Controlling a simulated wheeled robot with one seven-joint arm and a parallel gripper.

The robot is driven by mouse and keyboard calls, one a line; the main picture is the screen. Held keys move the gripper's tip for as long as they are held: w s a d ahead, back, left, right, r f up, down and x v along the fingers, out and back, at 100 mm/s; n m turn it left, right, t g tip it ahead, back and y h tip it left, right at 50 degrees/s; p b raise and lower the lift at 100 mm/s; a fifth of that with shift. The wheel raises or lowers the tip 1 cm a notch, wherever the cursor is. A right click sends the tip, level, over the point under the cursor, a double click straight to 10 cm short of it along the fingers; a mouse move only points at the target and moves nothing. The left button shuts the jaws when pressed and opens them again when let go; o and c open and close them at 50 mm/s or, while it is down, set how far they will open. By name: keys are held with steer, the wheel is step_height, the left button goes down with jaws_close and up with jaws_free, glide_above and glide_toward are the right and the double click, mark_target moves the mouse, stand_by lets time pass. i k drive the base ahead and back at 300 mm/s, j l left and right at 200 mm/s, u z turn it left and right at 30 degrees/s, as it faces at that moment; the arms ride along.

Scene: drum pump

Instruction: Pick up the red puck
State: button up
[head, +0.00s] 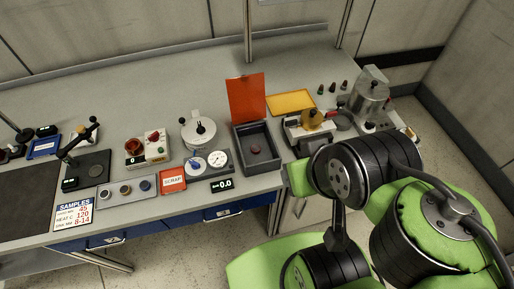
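A small dull red disc (256,150) lies on the floor of the dark open box (240,168) near the middle of the bench; it looks like the red puck, though it is small in this view. The box's orange-red lid (246,97) stands raised at its back. My green and black arm fills the lower right, to the right of the box. I cannot make out my gripper's fingers; they are out of view or hidden by the arm.
Left of the box stand a round white pot (199,130), gauges (217,159), a red SCRAP plate (172,180) and a control box (147,149). A yellow tray (291,102) and metal machine (370,95) stand to the right. The back of the bench is mostly clear.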

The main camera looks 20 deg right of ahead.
mark_target(255, 149)
steer(key=i+j, duration=0.15)
steer(key=j, duration=0.15)
steer(key=i+j, duration=0.1)
steer(key=j, duration=0.2)
steer(key=i+j, duration=0.15)
steer(key=j, duration=0.15)
steer(key=i+j, duration=0.15)
steer(key=j, duration=0.15)
steer(key=z, duration=0.05)
